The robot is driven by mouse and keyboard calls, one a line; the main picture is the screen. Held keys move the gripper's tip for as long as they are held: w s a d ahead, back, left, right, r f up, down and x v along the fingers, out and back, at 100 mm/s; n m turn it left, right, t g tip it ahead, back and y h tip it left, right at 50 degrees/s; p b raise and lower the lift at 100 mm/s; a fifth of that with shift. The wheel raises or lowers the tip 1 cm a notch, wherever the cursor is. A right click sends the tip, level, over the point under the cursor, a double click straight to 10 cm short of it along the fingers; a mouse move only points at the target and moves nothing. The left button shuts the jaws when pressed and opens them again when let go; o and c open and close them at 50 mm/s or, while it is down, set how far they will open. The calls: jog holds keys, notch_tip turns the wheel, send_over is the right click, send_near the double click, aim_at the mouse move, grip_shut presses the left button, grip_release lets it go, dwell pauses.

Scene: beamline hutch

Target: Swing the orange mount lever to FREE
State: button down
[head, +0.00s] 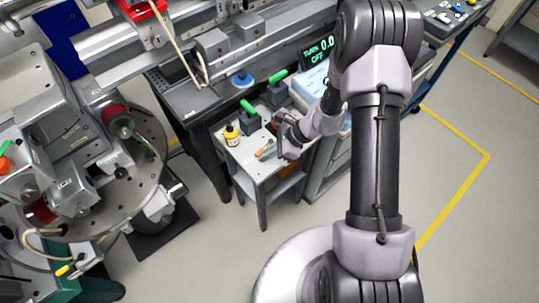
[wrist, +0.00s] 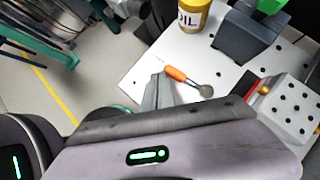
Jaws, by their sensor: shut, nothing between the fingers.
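The orange mount lever (wrist: 176,74) shows in the wrist view, lying low over a white bench top (wrist: 140,68). Its orange grip points up and left, and its grey rod runs down to a round pivot (wrist: 206,91) at the right. It also shows small in the head view (head: 265,151). My gripper (wrist: 158,80) is shut and empty, its grey fingertips just left of the orange grip. I cannot tell whether they touch it. In the head view my gripper (head: 279,143) is low over the small table, right beside the lever. Faint marks near the grip are unreadable.
A yellow oil bottle (wrist: 193,14) stands behind the lever. A dark grey block (wrist: 243,38) with a green handle stands to its right, and a silver drilled block (wrist: 290,108) is nearer. The head view shows a round perforated stage (head: 140,165) at the left and open floor in front.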

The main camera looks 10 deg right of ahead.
jog(key=shift+w+a, duration=0.2)
jog(key=shift+a, duration=0.1)
jog(key=shift+r, duration=0.1)
dwell(0.5)
